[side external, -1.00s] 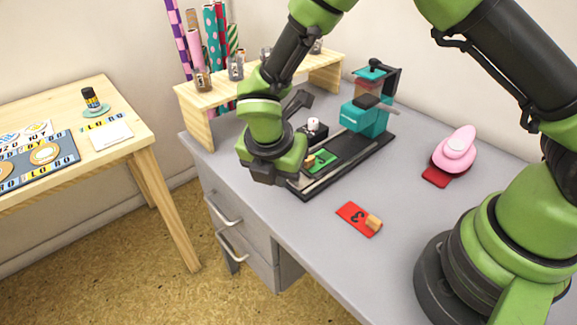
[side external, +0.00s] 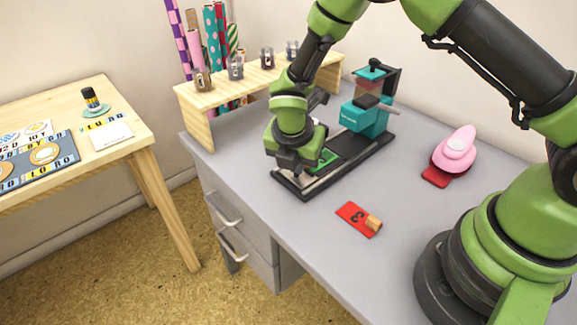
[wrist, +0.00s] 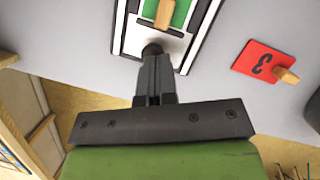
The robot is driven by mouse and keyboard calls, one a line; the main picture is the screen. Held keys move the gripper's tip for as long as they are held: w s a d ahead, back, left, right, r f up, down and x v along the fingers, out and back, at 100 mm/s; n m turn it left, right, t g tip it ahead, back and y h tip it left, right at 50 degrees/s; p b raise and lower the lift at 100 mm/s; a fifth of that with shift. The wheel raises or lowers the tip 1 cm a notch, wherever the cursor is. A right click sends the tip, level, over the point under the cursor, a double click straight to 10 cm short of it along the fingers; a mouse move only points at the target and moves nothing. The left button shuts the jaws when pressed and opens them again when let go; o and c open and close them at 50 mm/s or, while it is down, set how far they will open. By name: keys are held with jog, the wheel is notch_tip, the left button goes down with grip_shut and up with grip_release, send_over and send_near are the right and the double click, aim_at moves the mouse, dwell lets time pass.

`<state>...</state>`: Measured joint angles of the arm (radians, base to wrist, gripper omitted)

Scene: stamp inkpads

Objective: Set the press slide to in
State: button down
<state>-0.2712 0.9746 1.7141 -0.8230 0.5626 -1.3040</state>
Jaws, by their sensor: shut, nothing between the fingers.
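The press (side external: 366,117) is teal and stands at the far end of a long black base (side external: 352,160) with pale rails. A green plate (side external: 327,157) lies on the slide toward the near end, out from under the press head. In the wrist view the green plate (wrist: 181,12) carries a wooden block (wrist: 165,13), on a white and black slide bed (wrist: 133,37). My gripper (side external: 300,172) is shut and empty, low over the near end of the base. In the wrist view its fingertips (wrist: 153,52) are at the slide's near end, beside a dark round part; contact is unclear.
A red plate marked 3 with a wooden block (side external: 353,214) lies on the grey desk (side external: 400,215) in front. A wooden shelf (side external: 250,80) with small jars is behind. Open desk lies around the base.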

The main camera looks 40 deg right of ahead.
jog(key=d, duration=0.7)
jog(key=shift+s, duration=0.1)
jog(key=shift+a, duration=0.15)
